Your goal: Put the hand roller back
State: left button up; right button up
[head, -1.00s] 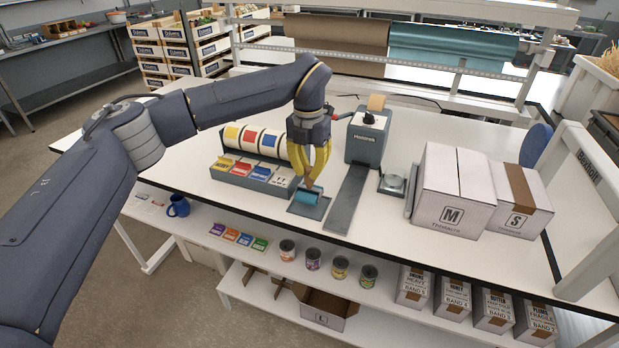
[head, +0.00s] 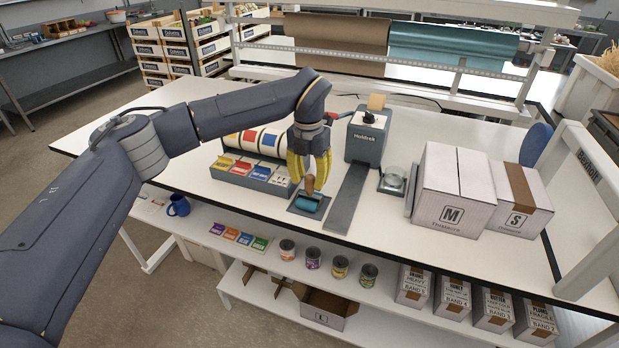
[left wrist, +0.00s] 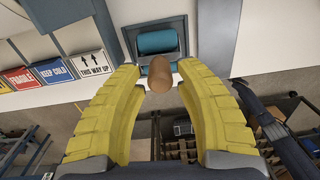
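The hand roller, with a blue cylinder (head: 307,203) and a brown wooden handle (head: 310,184), rests in a small grey tray (head: 296,211) on the bench. In the left wrist view its blue cylinder (left wrist: 158,42) lies in the tray and the handle (left wrist: 160,76) points towards me. My left gripper (head: 310,172) is over the roller with its yellow fingers spread. In the left wrist view a gap shows between each finger and the handle.
A label dispenser (head: 262,173) stands left of the tray. A grey strip (head: 347,198) leads to a machine (head: 366,137) on the right. White boxes (head: 453,190) stand further right. The bench's front edge is close to the tray.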

pick_arm(q)
jog(key=shift+r, duration=0.1)
notch_tip(320, 180, up, 12)
dwell(0.6)
jog(key=shift+a, duration=0.1)
